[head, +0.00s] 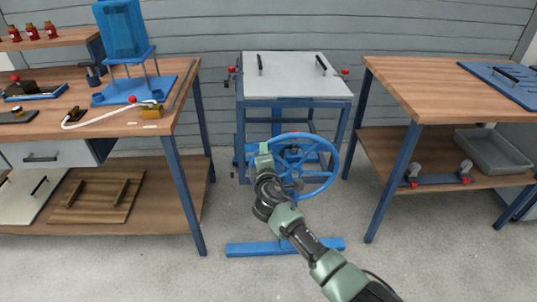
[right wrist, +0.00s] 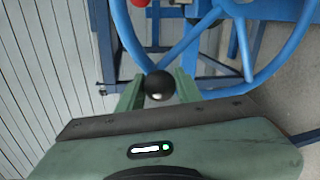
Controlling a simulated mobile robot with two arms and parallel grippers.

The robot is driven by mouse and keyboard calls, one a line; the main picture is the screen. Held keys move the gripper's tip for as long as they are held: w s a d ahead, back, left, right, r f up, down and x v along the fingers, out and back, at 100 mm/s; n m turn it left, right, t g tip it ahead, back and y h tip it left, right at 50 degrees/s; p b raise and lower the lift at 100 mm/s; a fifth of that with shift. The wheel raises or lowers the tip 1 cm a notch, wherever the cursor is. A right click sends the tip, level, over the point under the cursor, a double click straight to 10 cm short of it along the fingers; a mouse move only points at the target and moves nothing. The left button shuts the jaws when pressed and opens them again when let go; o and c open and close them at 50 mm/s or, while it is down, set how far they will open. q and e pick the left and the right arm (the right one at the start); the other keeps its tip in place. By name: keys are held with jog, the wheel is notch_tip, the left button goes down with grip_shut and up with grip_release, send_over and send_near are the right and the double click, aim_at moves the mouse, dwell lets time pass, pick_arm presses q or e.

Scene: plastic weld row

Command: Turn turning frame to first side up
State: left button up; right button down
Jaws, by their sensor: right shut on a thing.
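The turning frame (head: 245,118) is a blue steel stand in the middle of the head view. A pale grey panel (head: 290,85) with two black handles lies flat on top of it. A blue spoked handwheel (head: 334,160) is on its front, and it also shows in the right wrist view (right wrist: 275,72). My right gripper (head: 264,150) is at the wheel's left side. In the right wrist view its two green fingers are shut on a round black knob (right wrist: 158,84), which appears to be the wheel's handle. My left gripper is not in view.
A wooden workbench (head: 120,122) with a blue hopper stand (head: 122,30) is on the left. Another wooden table (head: 440,90) with a blue plate (head: 505,80) is on the right. Red knobs (head: 231,69) flank the panel. The frame's blue foot (head: 255,249) lies across the floor.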

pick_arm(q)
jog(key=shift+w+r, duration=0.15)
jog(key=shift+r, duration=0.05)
pick_arm(e)
jog(key=shift+s+a+f, duration=0.1)
jog(key=shift+a+f, duration=0.1)
jog(key=shift+a, duration=0.1)
jog(key=c, duration=1)
grip_release()
jog(key=shift+d, duration=0.15)
jog(key=shift+s+r, duration=0.1)
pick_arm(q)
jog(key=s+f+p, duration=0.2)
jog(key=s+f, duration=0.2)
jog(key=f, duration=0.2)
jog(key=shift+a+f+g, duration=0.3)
pick_arm(e)
jog(key=s+r, duration=0.1)
jog(key=s, duration=0.6)
jog(key=shift+s+r, duration=0.2)
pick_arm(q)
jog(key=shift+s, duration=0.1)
pick_arm(e)
jog(key=shift+d, duration=0.1)
